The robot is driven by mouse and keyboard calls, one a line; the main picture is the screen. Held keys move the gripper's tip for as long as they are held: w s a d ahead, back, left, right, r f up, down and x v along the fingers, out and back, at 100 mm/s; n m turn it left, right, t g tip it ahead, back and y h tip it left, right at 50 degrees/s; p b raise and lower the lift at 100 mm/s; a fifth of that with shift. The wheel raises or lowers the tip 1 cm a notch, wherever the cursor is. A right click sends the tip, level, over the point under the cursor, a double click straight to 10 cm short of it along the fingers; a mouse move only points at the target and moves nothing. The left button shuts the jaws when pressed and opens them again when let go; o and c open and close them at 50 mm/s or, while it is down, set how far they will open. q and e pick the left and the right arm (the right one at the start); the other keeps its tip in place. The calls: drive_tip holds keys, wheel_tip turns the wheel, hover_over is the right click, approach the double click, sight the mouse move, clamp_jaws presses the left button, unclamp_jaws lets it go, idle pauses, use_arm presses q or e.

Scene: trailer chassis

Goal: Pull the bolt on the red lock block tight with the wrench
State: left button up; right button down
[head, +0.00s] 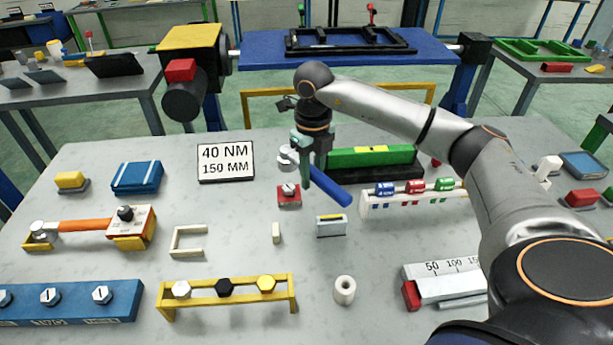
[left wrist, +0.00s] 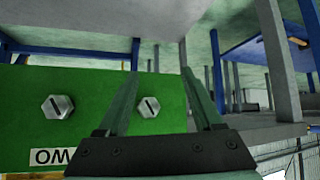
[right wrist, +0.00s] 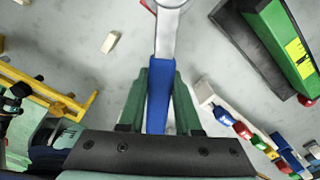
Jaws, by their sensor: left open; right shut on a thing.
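The red lock block (head: 289,201) stands on the grey bench near its middle, with a bolt (head: 290,188) on its top. My right gripper (head: 309,165) is shut on the blue-handled wrench (head: 331,187), above and just behind the block. The wrench's grey head (head: 286,154) shows left of the fingers. In the right wrist view the blue handle (right wrist: 160,95) lies between the fingers, and a red bit of the block (right wrist: 148,5) shows beside the head. The wrench looks apart from the bolt. My left gripper (left wrist: 158,82) is open and empty, seen only in its wrist view.
A sign (head: 226,162) reads 40 NM, 150 MM. A green block (head: 371,157) and a white rack with coloured pieces (head: 415,200) stand right of the wrench. A green panel with bolts (left wrist: 90,105) is close to my left gripper.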

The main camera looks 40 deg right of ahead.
drive_tip(key=shift+r, duration=0.1)
drive_tip(key=shift+a+f+b, duration=0.1)
drive_tip(key=shift+f+b, duration=1.85)
drive_tip(key=shift+f, duration=1.4)
drive_tip(key=shift+f+b, duration=0.55)
drive_tip(key=shift+f, duration=0.2)
drive_tip(key=c, duration=1.2)
unclamp_jaws()
clamp_jaws()
